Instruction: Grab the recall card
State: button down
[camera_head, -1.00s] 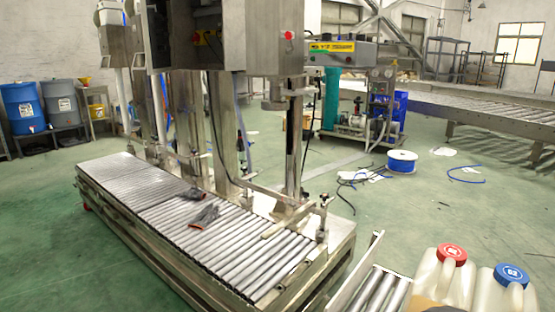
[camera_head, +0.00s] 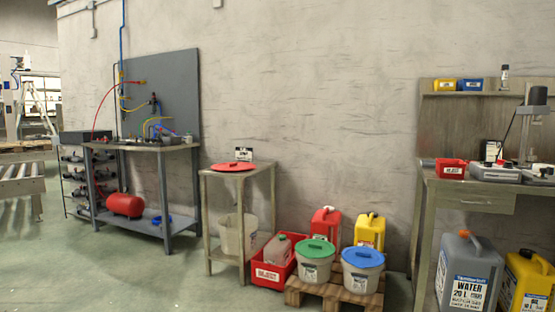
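No card that I can read as the recall card shows. A small white and dark card or sign (camera_head: 243,154) stands on the small side table (camera_head: 262,168), behind a red round lid (camera_head: 232,166). Its print is too small to read. Another small sign (camera_head: 492,150) stands on the workbench at the right, also unreadable. My gripper is not in view.
A grey bench (camera_head: 145,146) with a hose panel stands left. A red crate (camera_head: 267,273) and lidded buckets on a pallet (camera_head: 335,296) sit on the floor. A grey water jerrycan (camera_head: 468,270) stands under the workbench (camera_head: 465,188). The floor at front left is clear.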

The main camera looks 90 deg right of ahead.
aim_at(242, 154)
jog(key=z, duration=2.9)
jog(key=i+l, duration=0.15)
jog(key=l, duration=0.15)
jog(key=i+l, duration=0.15)
jog(key=l, duration=0.15)
jog(key=i+l+u, duration=0.4)
jog(key=i, duration=0.2)
jog(key=i+l+u, duration=0.35)
jog(key=i+u, duration=0.45)
jog(key=i, duration=0.2)
jog(key=i+l+u, duration=0.15)
jog(key=i+u, duration=0.35)
jog(key=i, duration=0.15)
jog(key=i+z, duration=0.25)
jog(key=i, duration=0.65)
jog(key=i+j+z, duration=0.15)
jog(key=i+z, duration=0.15)
jog(key=i, duration=0.55)
jog(key=i+z, duration=0.35)
jog(key=i, duration=0.2)
jog(key=i+j+z, duration=0.2)
jog(key=i+z, duration=0.15)
jog(key=i, duration=0.2)
